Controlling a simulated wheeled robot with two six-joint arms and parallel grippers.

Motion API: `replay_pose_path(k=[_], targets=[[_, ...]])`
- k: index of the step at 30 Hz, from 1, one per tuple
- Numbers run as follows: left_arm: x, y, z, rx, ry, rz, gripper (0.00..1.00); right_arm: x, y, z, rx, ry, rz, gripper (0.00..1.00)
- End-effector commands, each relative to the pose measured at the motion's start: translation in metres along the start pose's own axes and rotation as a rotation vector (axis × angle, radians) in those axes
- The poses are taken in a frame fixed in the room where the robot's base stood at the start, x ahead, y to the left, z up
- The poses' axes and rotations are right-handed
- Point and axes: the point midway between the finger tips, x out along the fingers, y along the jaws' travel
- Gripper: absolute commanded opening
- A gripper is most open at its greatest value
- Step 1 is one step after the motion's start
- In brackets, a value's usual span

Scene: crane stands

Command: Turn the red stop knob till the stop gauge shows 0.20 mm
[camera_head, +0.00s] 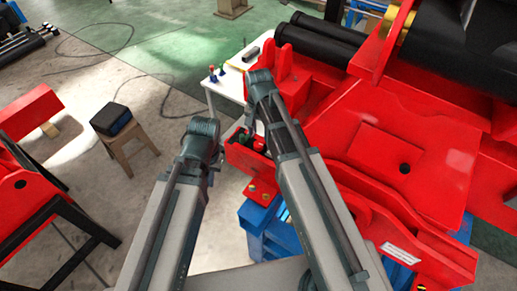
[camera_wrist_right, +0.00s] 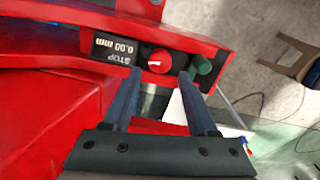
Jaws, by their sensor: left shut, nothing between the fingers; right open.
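The red stop knob (camera_wrist_right: 160,60), with a white pointer mark, sits on a red panel in the right wrist view. Beside it is the black stop gauge (camera_wrist_right: 116,49), upside down in this view, which appears to read 0.00 mm. My right gripper (camera_wrist_right: 160,76) is open, one finger on each side of the red knob; contact cannot be told. A green knob (camera_wrist_right: 202,65) lies just beyond the right-hand finger. In the head view my right gripper (camera_head: 250,118) is over the red panel box, and my left gripper (camera_head: 214,174) is shut and empty to its left.
The large red machine (camera_head: 400,150) fills the right side. A white table (camera_head: 228,84) with small items stands behind the panel.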

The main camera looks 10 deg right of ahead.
Motion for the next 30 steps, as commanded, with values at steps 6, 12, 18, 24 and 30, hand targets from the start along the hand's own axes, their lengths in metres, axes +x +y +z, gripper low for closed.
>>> replay_pose_path(k=[6,12,18,24,30], targets=[[0.038,0.003,-0.002,0.005,0.0,-0.001,0.0,0.038,0.0,0.0,0.0,0.0,0.0,0.59],[0.059,0.005,-0.004,0.011,0.0,-0.002,0.0,0.059,0.0,0.0,0.0,0.0,0.0,0.59],[0.063,0.006,-0.004,0.013,0.0,-0.003,0.0,0.063,0.0,0.0,0.0,0.0,0.0,0.59],[0.062,0.005,-0.004,0.013,0.0,-0.003,0.0,0.062,0.0,0.0,0.0,0.0,0.0,0.59],[0.062,0.005,-0.004,0.012,0.0,-0.002,0.0,0.062,0.0,0.0,0.0,0.0,0.0,0.23]])
